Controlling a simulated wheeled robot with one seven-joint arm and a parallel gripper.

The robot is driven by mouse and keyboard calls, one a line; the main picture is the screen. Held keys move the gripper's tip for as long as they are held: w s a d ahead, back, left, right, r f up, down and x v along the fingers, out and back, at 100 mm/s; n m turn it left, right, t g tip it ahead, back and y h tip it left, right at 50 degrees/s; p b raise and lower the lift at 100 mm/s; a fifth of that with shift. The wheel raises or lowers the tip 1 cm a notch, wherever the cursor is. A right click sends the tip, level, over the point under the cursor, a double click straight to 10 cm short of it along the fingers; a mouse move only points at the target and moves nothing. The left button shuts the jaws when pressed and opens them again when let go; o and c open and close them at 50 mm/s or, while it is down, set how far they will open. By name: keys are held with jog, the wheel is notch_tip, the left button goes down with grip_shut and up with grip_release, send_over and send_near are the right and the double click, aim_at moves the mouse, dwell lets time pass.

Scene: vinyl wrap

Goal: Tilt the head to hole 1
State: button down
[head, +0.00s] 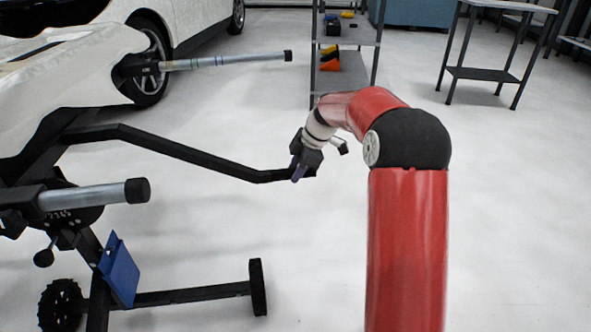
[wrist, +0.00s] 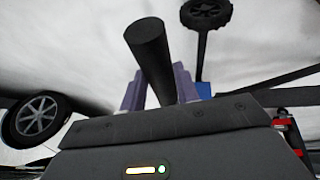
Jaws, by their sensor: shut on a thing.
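A stand at the left carries a head, a dark disc (head: 85,213) with small digits that seem to read 2 3 4 5. Hole 1 cannot be made out. A long bent black handle bar (head: 190,155) runs from the stand to the right. My gripper (head: 299,171) is at the bar's right end, its purple fingers on either side of it. In the wrist view the bar end (wrist: 150,55) shows as a thick black cylinder between the fingers of my gripper (wrist: 160,88). A small black knob (head: 43,258) hangs below the disc.
A white-covered panel (head: 70,65) lies on the stand, with padded tubes (head: 225,61) sticking out right. A blue holder (head: 119,270) and wheeled legs (head: 190,294) are low. A white car (head: 200,25), shelf (head: 345,75) and table (head: 495,40) stand behind. Floor around my arm is clear.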

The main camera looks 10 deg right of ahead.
notch_tip(320, 180, up, 20)
jog(key=h+p, duration=0.3)
jog(key=p, duration=1)
jog(key=shift+d+r+h, duration=0.15)
jog(key=shift+r+h, duration=0.05)
jog(key=shift+h, duration=0.2)
jog(key=shift+w+r, duration=0.1)
jog(key=c, duration=1.1)
grip_release()
jog(key=shift+o, duration=0.2)
notch_tip(320, 180, up, 8)
jog(key=s+p, duration=0.1)
jog(key=shift+s+d+f, duration=0.15)
jog(key=shift+s+f, duration=0.1)
jog(key=shift+s, duration=0.1)
